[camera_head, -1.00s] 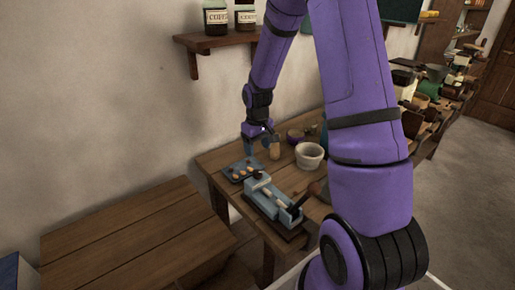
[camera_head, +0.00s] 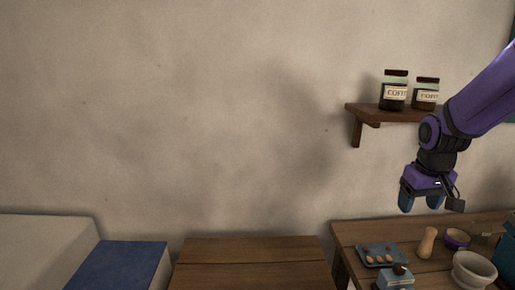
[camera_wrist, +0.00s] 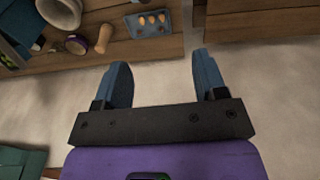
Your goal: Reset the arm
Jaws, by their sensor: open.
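My purple arm reaches in from the right edge of the head view. My gripper (camera_head: 421,202) hangs in the air above the back of the right table (camera_head: 350,235), below the wall shelf. In the wrist view my gripper (camera_wrist: 160,80) shows two blue fingers spread wide apart with nothing between them. The fingers are apart from the objects on the table.
The table holds a blue tray (camera_head: 377,262) with several small orange-brown pieces, a wooden pestle-like piece (camera_head: 427,242), a purple bowl (camera_head: 457,238) and a white mortar (camera_head: 473,270). A shelf (camera_head: 375,112) carries two jars. A lower wooden table (camera_head: 250,255) is bare.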

